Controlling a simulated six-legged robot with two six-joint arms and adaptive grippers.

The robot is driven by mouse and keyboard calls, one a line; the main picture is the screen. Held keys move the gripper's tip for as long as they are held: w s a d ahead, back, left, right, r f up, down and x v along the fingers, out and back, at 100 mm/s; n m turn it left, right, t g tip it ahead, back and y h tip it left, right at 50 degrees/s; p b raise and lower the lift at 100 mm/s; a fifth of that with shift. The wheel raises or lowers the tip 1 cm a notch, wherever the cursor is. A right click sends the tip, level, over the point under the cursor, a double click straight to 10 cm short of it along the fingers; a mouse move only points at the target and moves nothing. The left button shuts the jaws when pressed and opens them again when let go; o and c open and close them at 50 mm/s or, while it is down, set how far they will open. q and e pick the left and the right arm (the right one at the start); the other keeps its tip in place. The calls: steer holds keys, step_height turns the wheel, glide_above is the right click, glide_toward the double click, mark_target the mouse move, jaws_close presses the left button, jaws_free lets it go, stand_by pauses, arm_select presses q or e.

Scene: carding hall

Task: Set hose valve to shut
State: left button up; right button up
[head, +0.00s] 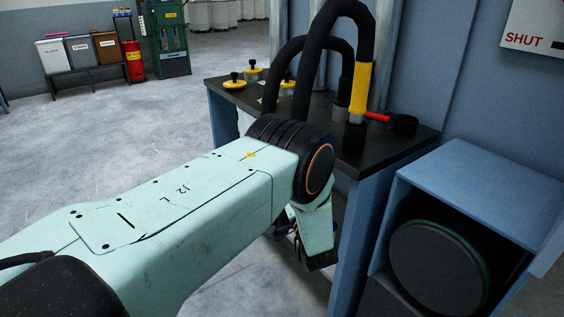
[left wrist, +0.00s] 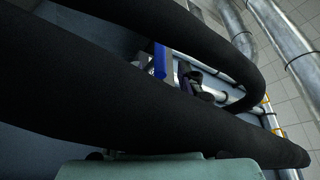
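The hose valve has a red lever (head: 376,116) pointing right from a metal fitting, below a yellow sleeve (head: 361,86) on a thick black hose (head: 345,10). It stands on the dark bench top (head: 395,143). A white sign (head: 530,35) with "SHUT" in red hangs on the wall at the upper right, cut by the frame edge. My left gripper (head: 318,258) hangs below bench-top height at the front of the bench, apart from the lever. My arm partly hides it, so its opening does not show. The left wrist view is mostly filled by black hoses (left wrist: 120,75). My right gripper is out of view.
Yellow-and-black knobs (head: 235,83) stand on the bench's far left. A blue housing (head: 480,185) with a round dark drum (head: 440,265) stands at the right. The floor at left is clear.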

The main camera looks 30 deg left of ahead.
arm_select(q)
steer(key=b+x, duration=0.1)
steer(key=x, duration=0.6)
steer(key=shift+w, duration=0.25)
steer(key=shift+r, duration=0.1)
steer(key=shift+a, duration=0.1)
steer(key=shift+c, duration=0.2)
steer(key=shift+c, duration=0.8)
jaws_close()
